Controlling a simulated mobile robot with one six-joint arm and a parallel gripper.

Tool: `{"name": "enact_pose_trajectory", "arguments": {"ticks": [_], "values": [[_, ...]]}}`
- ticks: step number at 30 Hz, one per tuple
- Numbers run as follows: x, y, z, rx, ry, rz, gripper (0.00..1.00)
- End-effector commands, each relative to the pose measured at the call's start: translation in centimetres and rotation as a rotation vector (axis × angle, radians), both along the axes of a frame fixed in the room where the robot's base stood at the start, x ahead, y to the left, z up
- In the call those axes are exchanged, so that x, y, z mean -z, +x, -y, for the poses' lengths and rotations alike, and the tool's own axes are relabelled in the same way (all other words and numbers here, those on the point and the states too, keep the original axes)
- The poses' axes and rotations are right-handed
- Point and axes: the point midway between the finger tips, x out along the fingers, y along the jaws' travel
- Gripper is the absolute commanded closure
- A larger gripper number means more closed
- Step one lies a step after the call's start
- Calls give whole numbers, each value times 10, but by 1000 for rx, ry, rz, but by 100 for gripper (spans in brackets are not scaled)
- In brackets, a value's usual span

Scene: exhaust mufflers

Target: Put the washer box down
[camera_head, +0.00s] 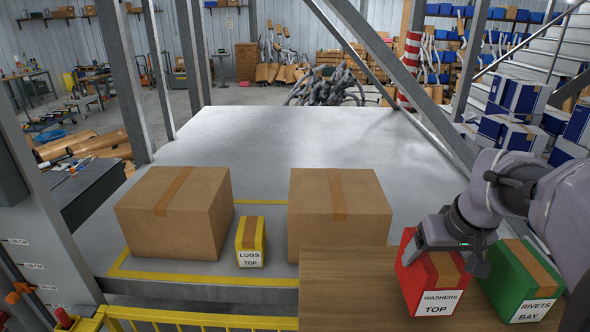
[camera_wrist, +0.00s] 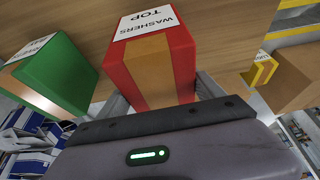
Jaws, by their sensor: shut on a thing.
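The washer box is red with a brown tape strip and a white label reading WASHERS TOP; it is at the lower right in the head view (camera_head: 410,270) and in the upper middle of the wrist view (camera_wrist: 182,60). My gripper (camera_head: 440,240) is shut on it from above, with its fingers (camera_wrist: 160,103) on either side of the box. The box is over the brown wooden surface (camera_head: 345,290). I cannot tell whether its underside touches the wood. The gripper hides part of the box's top.
A green box labelled RIVETS BAY (camera_head: 515,285) stands close to its right. On the grey platform (camera_head: 270,140) are a left carton (camera_head: 190,225), a right carton (camera_head: 335,230) and a small yellow LUGS TOP box (camera_head: 250,240) between them. The platform behind is clear. A slanted beam (camera_head: 395,80) crosses the right side.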

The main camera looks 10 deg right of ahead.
Motion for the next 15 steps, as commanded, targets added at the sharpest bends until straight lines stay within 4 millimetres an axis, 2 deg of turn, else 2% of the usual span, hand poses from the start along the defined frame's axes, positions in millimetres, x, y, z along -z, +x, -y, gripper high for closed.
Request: {"name": "enact_pose_trajectory", "arguments": {"ticks": [1,2,3,6,15], "values": [[0,-1,11,4,0,-1,89],[6,-1,14,3,1,-2,89],[17,-1,12,1,2,-2,89],[33,-1,11,0,0,-1,89],[37,0,11,0,-1,1,89]]}}
